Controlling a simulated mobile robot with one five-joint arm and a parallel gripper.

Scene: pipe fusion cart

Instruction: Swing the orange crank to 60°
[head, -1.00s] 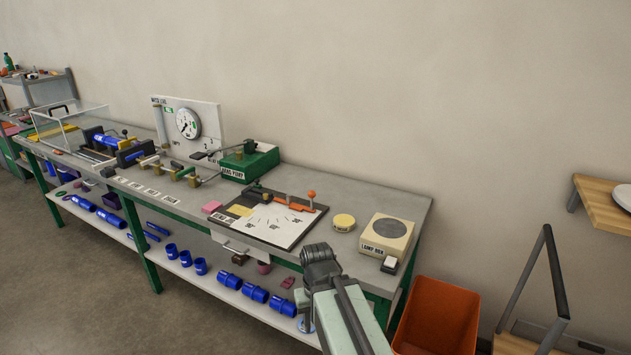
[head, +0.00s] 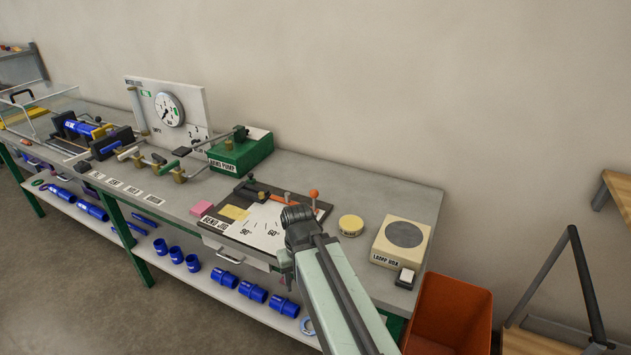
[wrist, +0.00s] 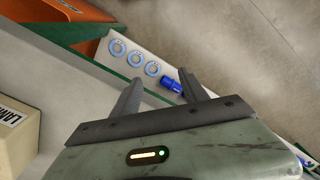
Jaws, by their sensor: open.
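The bend jig (head: 214,223) is a dark board with a pale angle sheet marked 90° and 60°, lying on the bench. The orange crank's ball knob (head: 314,194) stands up at the jig's back right; another orange part shows to its left, and my arm hides some of the jig's right side. My gripper (head: 297,214) appears in front of the jig's right part, apart from the knob. In the wrist view my gripper (wrist: 160,92) is open and empty, its two fingers spread over the lower shelf. The crank is not in the wrist view.
A yellow round tin (head: 351,225) and the lamp box (head: 402,240) stand right of the jig. The green hand pump (head: 240,152) is behind left. An orange bin (head: 450,310) stands beyond the bench's right end.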

